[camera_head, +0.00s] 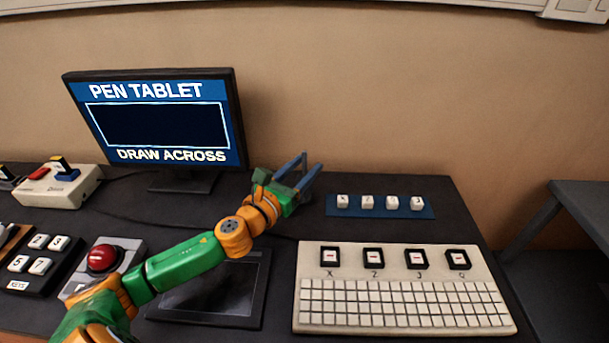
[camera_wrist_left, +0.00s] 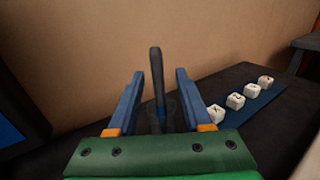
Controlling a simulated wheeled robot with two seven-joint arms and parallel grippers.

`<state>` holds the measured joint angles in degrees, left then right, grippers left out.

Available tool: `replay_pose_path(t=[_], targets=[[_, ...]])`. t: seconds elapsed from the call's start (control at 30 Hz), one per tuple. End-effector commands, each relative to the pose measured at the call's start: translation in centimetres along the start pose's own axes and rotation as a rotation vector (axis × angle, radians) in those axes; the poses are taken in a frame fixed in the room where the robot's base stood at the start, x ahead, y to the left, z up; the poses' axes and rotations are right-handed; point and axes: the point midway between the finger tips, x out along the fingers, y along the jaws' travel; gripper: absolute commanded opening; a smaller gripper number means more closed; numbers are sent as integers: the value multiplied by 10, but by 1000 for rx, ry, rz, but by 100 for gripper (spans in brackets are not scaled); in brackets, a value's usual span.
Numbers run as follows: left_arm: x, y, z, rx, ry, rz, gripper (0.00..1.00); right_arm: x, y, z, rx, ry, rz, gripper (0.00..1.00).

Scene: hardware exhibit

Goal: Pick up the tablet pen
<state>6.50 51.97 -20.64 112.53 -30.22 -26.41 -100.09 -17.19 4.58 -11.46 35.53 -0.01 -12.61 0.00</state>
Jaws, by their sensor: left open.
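The dark tablet pen (camera_wrist_left: 156,72) stands upright in the left wrist view, in what looks like a dim, see-through holder (camera_wrist_left: 168,112). My left gripper (camera_wrist_left: 159,90) is open, and the pen shows between its two blue fingers. Whether the pen is level with the fingertips or beyond them I cannot tell. In the head view the left gripper (camera_head: 311,163) is at the back of the table, right of the monitor, and I cannot make out the pen there. The black drawing tablet (camera_head: 213,298) lies partly under my left arm. My right gripper is not in view.
A monitor (camera_head: 165,175) reading "PEN TABLET" stands at the back left. A blue strip (camera_head: 379,213) with several white keycaps lies right of the gripper. A white keyboard (camera_head: 400,258), a red button (camera_head: 103,258), a keypad (camera_head: 38,262) and a joystick box (camera_head: 75,190) are also on the table.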

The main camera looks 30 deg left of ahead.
Motion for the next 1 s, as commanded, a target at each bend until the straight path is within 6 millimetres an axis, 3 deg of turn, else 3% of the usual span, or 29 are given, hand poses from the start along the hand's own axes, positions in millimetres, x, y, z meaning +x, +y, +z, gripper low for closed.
replay_pose_path(t=[0.2, 0.43, 0.63, 1.0], targets=[[34, 2, 3, -2, -2, 1, 50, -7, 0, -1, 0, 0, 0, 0], [37, 2, 2, -1, 0, -1, 50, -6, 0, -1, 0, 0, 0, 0], [37, 2, 2, -1, 0, 0, 0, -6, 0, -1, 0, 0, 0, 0], [37, 2, 4, 0, 0, -1, 0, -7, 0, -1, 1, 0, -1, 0]])
